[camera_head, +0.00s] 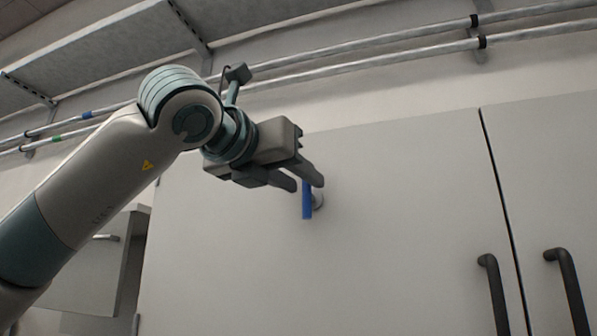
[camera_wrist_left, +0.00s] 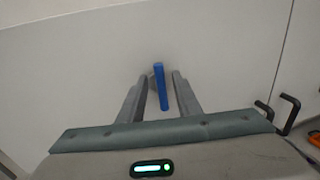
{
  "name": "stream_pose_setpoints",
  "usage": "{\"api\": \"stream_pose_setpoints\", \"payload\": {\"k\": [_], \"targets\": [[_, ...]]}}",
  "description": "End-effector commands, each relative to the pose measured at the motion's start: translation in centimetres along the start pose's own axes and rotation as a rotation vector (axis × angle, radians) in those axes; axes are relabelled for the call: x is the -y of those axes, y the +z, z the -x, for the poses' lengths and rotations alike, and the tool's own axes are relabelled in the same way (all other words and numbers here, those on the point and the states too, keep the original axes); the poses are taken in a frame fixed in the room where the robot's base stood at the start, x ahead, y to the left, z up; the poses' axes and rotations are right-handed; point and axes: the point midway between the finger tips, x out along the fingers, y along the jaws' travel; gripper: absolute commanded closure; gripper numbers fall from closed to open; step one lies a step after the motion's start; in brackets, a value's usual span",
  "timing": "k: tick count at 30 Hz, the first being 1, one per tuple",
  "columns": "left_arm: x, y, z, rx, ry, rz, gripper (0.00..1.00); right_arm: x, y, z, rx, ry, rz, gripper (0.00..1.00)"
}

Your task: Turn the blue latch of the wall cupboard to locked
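The blue latch (camera_head: 307,203) is a narrow bar on a round light mount on the pale cupboard door (camera_head: 400,200). It hangs about upright in the head view, and its upper end is partly hidden by my fingers. My left gripper (camera_head: 309,184) is at the latch's upper part, with its fingers apart. In the left wrist view the latch (camera_wrist_left: 160,88) lies between the two open fingertips (camera_wrist_left: 160,76), with a small gap showing on each side. Whether the fingers reach around it or stop just in front of it is hard to tell. My right gripper is not in view.
Two dark door handles (camera_head: 494,290) (camera_head: 570,285) stand out at the lower right, beside the door seam. Metal pipes (camera_head: 390,50) run along the wall above the cupboard. A smaller open cabinet (camera_head: 85,275) is at the lower left. The door face around the latch is clear.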

Motion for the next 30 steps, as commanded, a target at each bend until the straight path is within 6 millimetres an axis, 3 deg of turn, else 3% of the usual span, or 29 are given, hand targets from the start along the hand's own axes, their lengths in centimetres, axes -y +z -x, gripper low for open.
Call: {"api": "stream_pose_setpoints", "payload": {"k": [9,13,14,30], "targets": [[0.0,0.0,-0.2,0.000,-0.001,0.000,0.69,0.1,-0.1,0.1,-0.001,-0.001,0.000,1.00],[0.0,0.0,-0.2,0.000,-0.001,0.000,0.98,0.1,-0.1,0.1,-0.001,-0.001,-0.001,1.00],[0.0,0.0,-0.2,0.000,-0.001,0.000,1.00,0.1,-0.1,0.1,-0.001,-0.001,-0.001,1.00],[-0.8,-0.3,0.3,0.009,-0.001,0.041,1.00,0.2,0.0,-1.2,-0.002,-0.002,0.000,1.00]]}}
